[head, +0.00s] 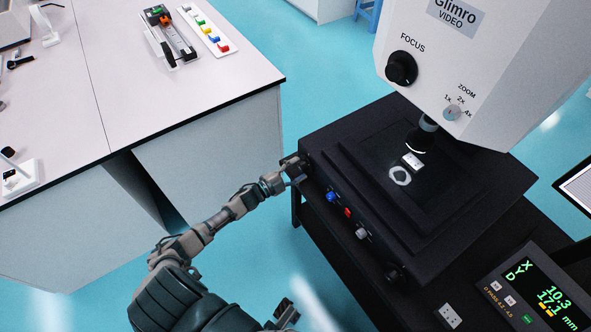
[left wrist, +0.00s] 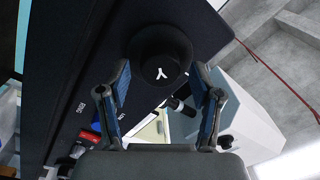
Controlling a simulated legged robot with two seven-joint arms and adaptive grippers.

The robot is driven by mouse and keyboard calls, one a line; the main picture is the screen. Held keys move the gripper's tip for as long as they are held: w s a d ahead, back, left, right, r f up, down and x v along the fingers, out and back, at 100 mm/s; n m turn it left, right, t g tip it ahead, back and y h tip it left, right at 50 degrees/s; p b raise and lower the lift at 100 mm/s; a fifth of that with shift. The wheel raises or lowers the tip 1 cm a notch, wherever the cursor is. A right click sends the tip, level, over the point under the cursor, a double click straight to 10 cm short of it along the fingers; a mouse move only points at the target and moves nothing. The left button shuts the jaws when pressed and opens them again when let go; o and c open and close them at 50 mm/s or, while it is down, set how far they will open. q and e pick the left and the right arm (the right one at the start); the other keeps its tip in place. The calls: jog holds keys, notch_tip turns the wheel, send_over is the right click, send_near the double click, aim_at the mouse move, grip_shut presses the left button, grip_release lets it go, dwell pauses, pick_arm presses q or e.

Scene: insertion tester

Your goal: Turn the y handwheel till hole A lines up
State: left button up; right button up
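The Y handwheel (left wrist: 160,58) is a black round knob with a white Y in the left wrist view. My left gripper (left wrist: 162,70) has its two fingers apart, one on each side of the wheel; whether the pads touch it I cannot tell. In the head view my left gripper (head: 294,166) is at the stage's left corner and covers the wheel. A small bright metal part (head: 413,160) lies on the black stage (head: 455,205) under the lens; hole A cannot be made out. A dark gripper-like piece, seemingly my right gripper (head: 284,314), shows at the bottom edge.
The readout (head: 540,295) shows X 10.3 and Y 17.1 mm. Blue, red and grey controls (head: 347,212) and a black knob (head: 393,275) line the stage's front. The white microscope head (head: 480,60) overhangs it. A white bench (head: 180,100) stands left.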

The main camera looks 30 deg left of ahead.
pick_arm(q)
jog(key=shift+s, duration=0.1)
jog(key=shift+s+a+f, duration=0.15)
jog(key=shift+s+a, duration=0.05)
jog(key=shift+s, duration=0.1)
jog(key=v, duration=1.1)
